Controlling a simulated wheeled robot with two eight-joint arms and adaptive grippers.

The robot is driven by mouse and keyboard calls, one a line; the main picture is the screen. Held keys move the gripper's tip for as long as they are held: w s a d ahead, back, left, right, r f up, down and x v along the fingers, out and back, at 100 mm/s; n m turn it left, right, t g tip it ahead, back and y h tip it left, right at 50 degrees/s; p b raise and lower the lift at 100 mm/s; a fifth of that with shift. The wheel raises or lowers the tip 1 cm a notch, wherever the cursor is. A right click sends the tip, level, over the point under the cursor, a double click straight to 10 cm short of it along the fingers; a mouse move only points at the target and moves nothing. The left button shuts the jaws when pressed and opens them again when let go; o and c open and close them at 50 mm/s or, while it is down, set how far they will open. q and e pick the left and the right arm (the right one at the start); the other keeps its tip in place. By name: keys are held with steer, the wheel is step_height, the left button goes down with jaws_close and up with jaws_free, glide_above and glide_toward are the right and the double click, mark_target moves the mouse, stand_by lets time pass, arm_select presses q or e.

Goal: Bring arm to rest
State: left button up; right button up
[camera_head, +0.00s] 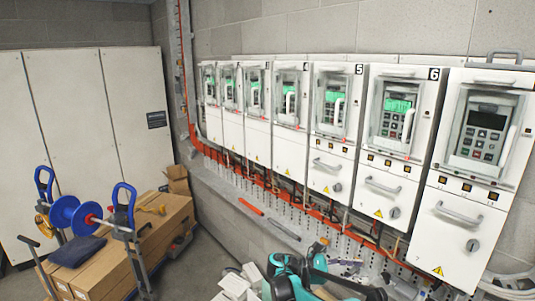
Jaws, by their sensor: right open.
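My right arm shows at the bottom centre of the head view as teal and black parts. Its gripper (316,256) is low in the picture, in front of the foot of the drive row, and is open. No object shows between its fingers, though its outline is small and partly overlapped by my own arm. My left gripper is not in view.
A row of white drive cabinets (384,170) with keypads and handles runs along the wall. An orange-red cable run (268,187) lies below them. A trolley with cardboard boxes (165,222) and a blue reel (65,212) stands left. Grey cabinets (85,110) stand behind.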

steer(key=s+f+m+t+y+b, duration=0.35)
steer(key=s+m+y+b, duration=0.5)
steer(key=s, duration=0.75)
steer(key=s+a+f+m+t+y+b, duration=0.1)
steer(key=s+a+f+m+t+y, duration=0.1)
steer(key=s+a+f+m+y, duration=0.2)
steer(key=s+a+f+m+t+y+b, duration=0.1)
steer(key=s+a+f+m+y, duration=0.3)
steer(key=s, duration=0.5)
steer(key=shift+s+a+t+y, duration=0.4)
steer(key=shift+a+t, duration=0.25)
steer(key=shift+a, duration=0.25)
